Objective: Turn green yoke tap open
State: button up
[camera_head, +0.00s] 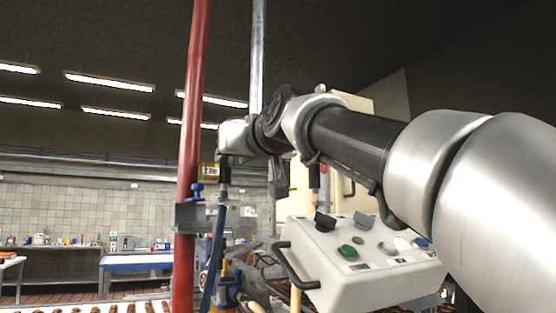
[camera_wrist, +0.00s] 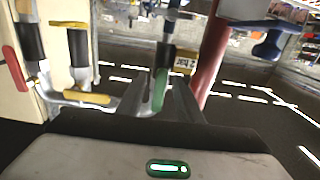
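The green yoke tap's handle (camera_wrist: 161,87) shows in the wrist view as a narrow green lever on a pipe. My gripper (camera_wrist: 160,92) has its two dark fingers apart, one on each side of the green handle. I cannot tell whether either finger touches it. In the head view my pale hand (camera_head: 236,136) is beside the red pipe, near the yellow tag (camera_head: 209,171).
A red pipe (camera_head: 190,130) stands close by. A blue tap (camera_head: 197,190) is on it; yellow handles (camera_wrist: 88,97) and a red handle (camera_wrist: 14,68) lie left in the wrist view. A control box (camera_head: 350,265) is below my arm.

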jog(key=b+v, duration=0.3)
jog(key=v, duration=1.4)
jog(key=shift+s+d, duration=0.15)
jog(key=shift+d, duration=0.05)
jog(key=shift+f, duration=0.1)
